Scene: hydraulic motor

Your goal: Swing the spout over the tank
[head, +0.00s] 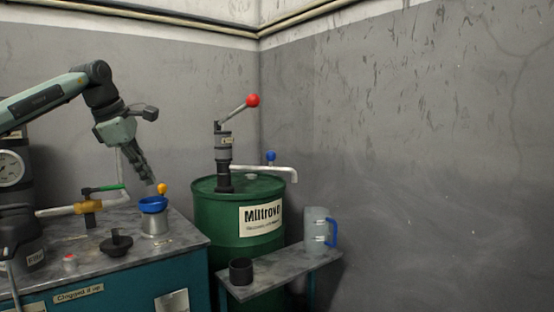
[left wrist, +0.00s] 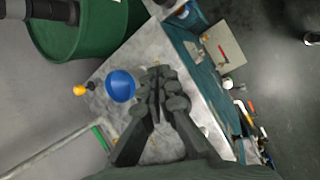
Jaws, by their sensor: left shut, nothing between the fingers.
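The pale spout (head: 270,170) runs to the right from the pump (head: 223,155) on top of the green drum (head: 210,215). Its bent end hangs past the drum's right edge, on the side of the clear jug. A blue knob (head: 271,156) stands on or behind the spout. A blue funnel (head: 153,204) sits on a small metal vessel (head: 156,223) on the bench; which thing is the tank is unclear. My left gripper (head: 150,180) is shut and empty above the bench, near the funnel and apart from the spout. It also shows in the left wrist view (left wrist: 157,95), beside the funnel (left wrist: 121,86).
A pump lever with a red ball (head: 252,100) rises above the drum. A valve with a green handle (head: 103,188) and a dark cap (head: 116,243) are on the bench. The jug (head: 316,228) and a dark cup (head: 241,271) stand on a low side table (head: 285,272).

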